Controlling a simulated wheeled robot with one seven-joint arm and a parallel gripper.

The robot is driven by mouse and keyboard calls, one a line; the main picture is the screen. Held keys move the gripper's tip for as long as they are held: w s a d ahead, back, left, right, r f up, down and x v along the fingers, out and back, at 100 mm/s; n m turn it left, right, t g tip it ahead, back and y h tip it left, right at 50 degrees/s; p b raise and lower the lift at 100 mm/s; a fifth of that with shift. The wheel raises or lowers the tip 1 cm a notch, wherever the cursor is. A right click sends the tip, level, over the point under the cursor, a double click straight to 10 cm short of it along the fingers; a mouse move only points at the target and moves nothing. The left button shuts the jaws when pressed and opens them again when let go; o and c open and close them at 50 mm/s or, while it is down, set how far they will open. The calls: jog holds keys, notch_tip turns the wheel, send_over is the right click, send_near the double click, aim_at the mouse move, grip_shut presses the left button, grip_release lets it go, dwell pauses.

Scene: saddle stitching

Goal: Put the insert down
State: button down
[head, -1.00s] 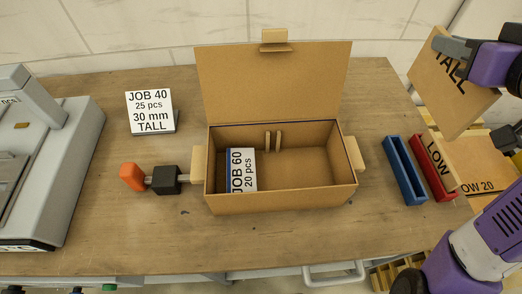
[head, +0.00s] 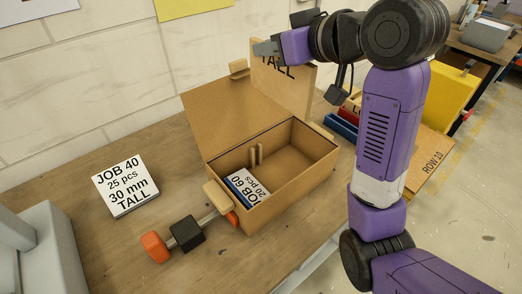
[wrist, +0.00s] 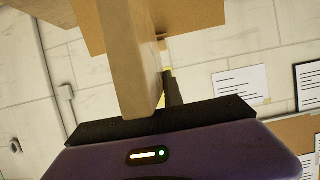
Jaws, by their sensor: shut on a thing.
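The insert, a tan cardboard panel marked TALL (head: 292,88), hangs upright from my gripper (head: 268,48), which is shut on its upper part. It is behind and right of the open box lid, which hides part of it. Whether it touches anything below cannot be told. In the wrist view the held panel (wrist: 130,60) stands edge-on between the fingers. The open cardboard box (head: 285,192) sits on the workbench with its lid (head: 225,105) up. A stack labelled JOB 60, 20 pcs (head: 248,188) lies inside at the left, beside small tan upright pieces (head: 256,157).
A JOB 40 card (head: 125,186) lies left of the box. An orange-handled tool with a black block (head: 186,233) is at its left end. Blue (head: 341,126) and red (head: 351,105) holders are partly hidden behind my arm. A yellow bin (head: 450,88) stands beyond.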

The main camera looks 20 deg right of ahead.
notch_tip(320, 180, down, 19)
dwell(0.5)
jog(key=shift+d, duration=0.1)
jog(key=shift+f+b, duration=0.35)
jog(key=shift+b, duration=0.05)
jog(key=shift+f, duration=0.25)
jog(key=c, duration=1.5)
grip_release()
jog(key=shift+o, duration=0.2)
